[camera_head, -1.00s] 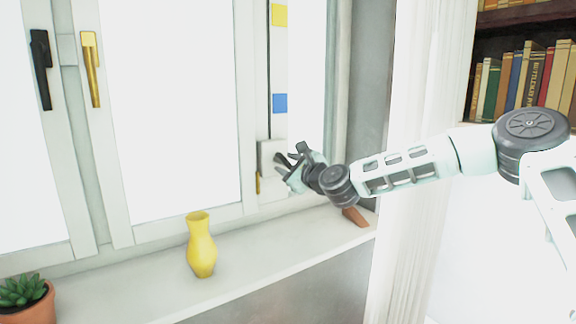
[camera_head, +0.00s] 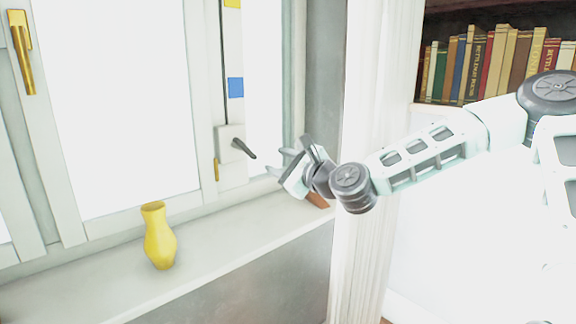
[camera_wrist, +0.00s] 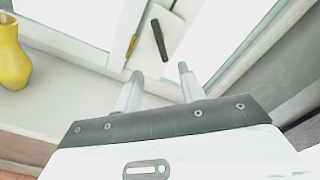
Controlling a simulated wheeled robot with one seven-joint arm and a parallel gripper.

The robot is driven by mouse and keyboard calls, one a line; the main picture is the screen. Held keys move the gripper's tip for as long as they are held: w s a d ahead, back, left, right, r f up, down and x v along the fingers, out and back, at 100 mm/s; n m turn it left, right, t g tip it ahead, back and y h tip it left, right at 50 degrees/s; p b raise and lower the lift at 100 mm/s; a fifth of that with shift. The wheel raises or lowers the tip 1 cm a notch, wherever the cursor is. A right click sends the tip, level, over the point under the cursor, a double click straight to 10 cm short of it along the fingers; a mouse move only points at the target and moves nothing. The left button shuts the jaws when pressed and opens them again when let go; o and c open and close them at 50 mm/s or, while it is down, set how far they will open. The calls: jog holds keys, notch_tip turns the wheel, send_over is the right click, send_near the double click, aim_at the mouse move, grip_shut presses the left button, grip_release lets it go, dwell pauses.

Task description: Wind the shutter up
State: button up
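The winder is a pale grey box (camera_head: 229,134) low on the window frame at the right, with a dark crank handle (camera_head: 243,148) sticking out down and to the right. In the wrist view the dark handle (camera_wrist: 160,40) lies on its pale plate beyond my fingertips. My gripper (camera_head: 278,162) is right of the handle and apart from it. The wrist view shows its two fingers (camera_wrist: 160,73) spread with nothing between them. No lowered shutter is visible over the bright panes. Above the winder are a blue mark (camera_head: 235,87) and a yellow mark (camera_head: 232,3).
A yellow vase (camera_head: 160,237) stands on the sill (camera_head: 215,240), left of my gripper. A brown object (camera_head: 317,200) lies on the sill just below my gripper.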

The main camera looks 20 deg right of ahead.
aim_at(247, 149)
jog(key=shift+v, duration=1.35)
notch_tip(247, 149, down, 9)
jog(key=a+n+g+h+p, duration=0.2)
jog(key=n+p, duration=0.8)
jog(key=n, duration=0.9)
notch_tip(247, 149, up, 9)
jog(key=w+d+n+t+y+p, duration=0.15)
jog(key=n+p, duration=0.35)
jog(key=n, duration=1.2)
jog(key=shift+n+t+y, duration=0.25)
jog(key=shift+n, duration=0.05)
jog(key=p+x, duration=0.5)
jog(key=x, duration=1.3)
jog(key=shift+a+r, duration=0.1)
